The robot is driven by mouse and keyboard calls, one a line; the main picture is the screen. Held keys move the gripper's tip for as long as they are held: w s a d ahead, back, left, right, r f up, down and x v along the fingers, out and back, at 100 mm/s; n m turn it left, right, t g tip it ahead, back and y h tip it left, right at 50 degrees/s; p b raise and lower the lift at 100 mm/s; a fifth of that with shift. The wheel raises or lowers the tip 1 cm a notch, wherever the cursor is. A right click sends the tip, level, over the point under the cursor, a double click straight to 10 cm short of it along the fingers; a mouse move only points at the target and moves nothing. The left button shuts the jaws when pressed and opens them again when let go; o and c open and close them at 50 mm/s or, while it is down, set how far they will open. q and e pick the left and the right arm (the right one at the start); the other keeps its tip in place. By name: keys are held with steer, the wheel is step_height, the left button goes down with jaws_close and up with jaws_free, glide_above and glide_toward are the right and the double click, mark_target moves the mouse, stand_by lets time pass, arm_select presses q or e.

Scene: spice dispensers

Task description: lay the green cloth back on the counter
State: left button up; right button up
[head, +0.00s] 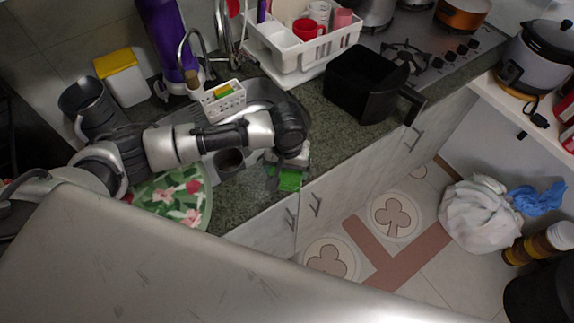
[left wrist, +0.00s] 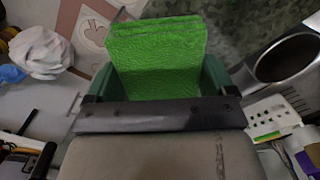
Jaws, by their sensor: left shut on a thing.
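The green cloth (left wrist: 158,62) is bright green, folded and textured, and fills the middle of the left wrist view. My left gripper (left wrist: 165,88) is shut on it. In the head view the green cloth (head: 289,180) shows just below my left gripper (head: 289,163), near the front edge of the dark speckled counter (head: 243,205). I cannot tell whether the cloth touches the counter. The gripper hides part of the cloth. My right gripper is not in view.
A dark cup (head: 229,161) stands left of the gripper. A floral round mat (head: 170,200) lies further left. A white sink caddy (head: 222,101) and a black bin (head: 365,82) stand behind. Counter is bare between the mat and the front edge.

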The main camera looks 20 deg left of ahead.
arm_select(q)
steer(key=o, duration=0.7)
steer(key=shift+f, duration=0.1)
steer(key=shift+o, duration=0.2)
step_height(320, 180, up, 12)
steer(key=b, duration=0.1)
